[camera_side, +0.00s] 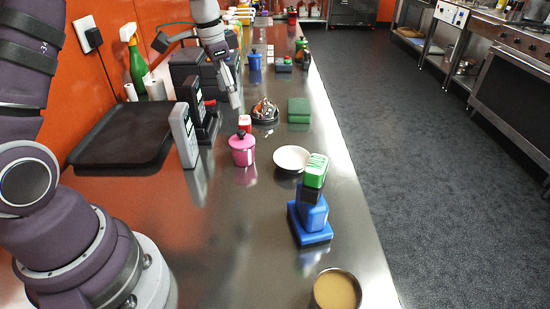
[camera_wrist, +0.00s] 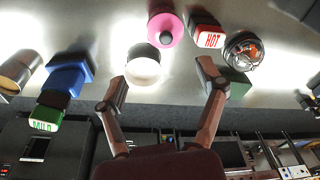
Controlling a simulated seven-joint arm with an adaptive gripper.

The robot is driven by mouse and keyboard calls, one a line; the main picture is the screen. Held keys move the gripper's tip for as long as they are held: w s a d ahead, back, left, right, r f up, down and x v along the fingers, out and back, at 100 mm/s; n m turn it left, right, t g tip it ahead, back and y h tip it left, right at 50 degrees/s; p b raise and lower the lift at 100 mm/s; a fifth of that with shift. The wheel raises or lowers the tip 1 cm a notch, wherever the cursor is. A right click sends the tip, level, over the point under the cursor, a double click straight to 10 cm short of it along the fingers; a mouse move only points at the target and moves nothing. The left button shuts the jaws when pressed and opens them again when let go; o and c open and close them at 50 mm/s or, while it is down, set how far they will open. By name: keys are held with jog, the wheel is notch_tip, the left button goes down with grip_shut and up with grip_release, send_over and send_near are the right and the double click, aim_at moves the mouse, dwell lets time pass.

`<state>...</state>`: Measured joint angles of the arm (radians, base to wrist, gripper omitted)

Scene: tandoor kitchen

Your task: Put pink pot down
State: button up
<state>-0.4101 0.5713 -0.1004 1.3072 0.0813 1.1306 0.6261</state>
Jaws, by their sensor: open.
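The pink pot (camera_side: 242,154) has a dark knob on its lid. It stands upright on the steel counter (camera_side: 270,215) in the side view, left of a white bowl (camera_side: 291,158). In the wrist view the pink pot (camera_wrist: 164,30) shows at the top, beyond my fingers, with the white bowl (camera_wrist: 143,66) below it. My gripper (camera_wrist: 161,80) is open there, its two fingers wide apart, with nothing held between them. The pot is apart from the fingers.
A red-and-white HOT box (camera_side: 244,122), a metal dish (camera_side: 264,111) and a green block (camera_side: 299,110) are behind the pot. A blue object (camera_side: 310,218) with a green MILD box (camera_side: 315,170) and a cup (camera_side: 337,290) are nearer. A dark tray (camera_side: 120,138) lies left.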

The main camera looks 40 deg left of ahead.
jog(key=s+d+r+n+t, duration=0.2)
jog(key=s+d, duration=0.2)
jog(key=s, duration=0.3)
jog(key=s+d+r+n+t, duration=0.1)
jog(key=s+d+r+n, duration=0.1)
jog(key=s+d, duration=0.3)
jog(key=s+r, duration=0.1)
jog(key=s, duration=0.2)
jog(key=shift+s+d+t, duration=0.2)
jog(key=shift+s+t, duration=0.1)
jog(key=shift+t, duration=0.1)
